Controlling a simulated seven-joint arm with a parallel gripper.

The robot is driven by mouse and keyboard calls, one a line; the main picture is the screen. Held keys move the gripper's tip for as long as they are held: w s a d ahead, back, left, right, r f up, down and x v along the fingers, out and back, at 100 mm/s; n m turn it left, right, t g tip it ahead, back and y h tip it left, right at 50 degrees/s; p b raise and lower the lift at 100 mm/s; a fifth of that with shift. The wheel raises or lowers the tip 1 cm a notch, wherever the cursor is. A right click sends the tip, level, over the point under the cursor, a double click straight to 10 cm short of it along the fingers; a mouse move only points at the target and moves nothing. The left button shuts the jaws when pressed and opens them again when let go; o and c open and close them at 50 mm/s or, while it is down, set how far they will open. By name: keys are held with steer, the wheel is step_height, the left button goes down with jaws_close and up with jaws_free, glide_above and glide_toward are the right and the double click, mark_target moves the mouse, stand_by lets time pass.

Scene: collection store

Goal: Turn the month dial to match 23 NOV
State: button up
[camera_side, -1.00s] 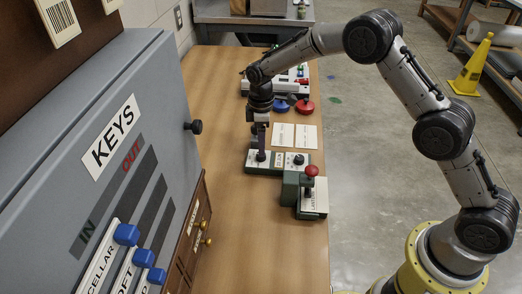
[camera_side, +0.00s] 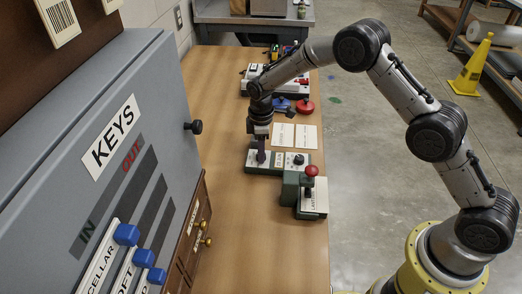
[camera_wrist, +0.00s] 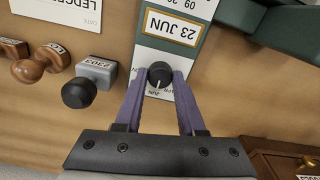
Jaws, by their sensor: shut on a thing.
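The date stamp's month dial (camera_wrist: 159,72) is a round black knob with a white pointer line, on a white plate. In the wrist view its pointer aims down the picture at a small label that looks like JUN. Above it, a yellow-framed window (camera_wrist: 173,28) reads 23 JUN, upside down. My gripper (camera_wrist: 160,82) has its two purple fingers on either side of the knob, shut on it. In the side view my gripper (camera_side: 261,158) reaches down to the left end of the green-based unit (camera_side: 278,171), and the knob there is hidden.
A second black knob (camera_side: 299,159) sits at the unit's right end. A green press with a red-topped lever (camera_side: 312,170) stands close in front. Two cards (camera_side: 283,135) lie behind. In the wrist view a grey stamp (camera_wrist: 95,70) and wooden-handled stamps (camera_wrist: 40,64) lie to the left.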

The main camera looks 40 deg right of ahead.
jaws_close()
steer(key=m, duration=0.3)
steer(key=shift+m, duration=0.3)
steer(key=m, duration=0.4)
steer(key=shift+m, duration=0.3)
steer(key=m, duration=0.3)
steer(key=shift+m, duration=2.1)
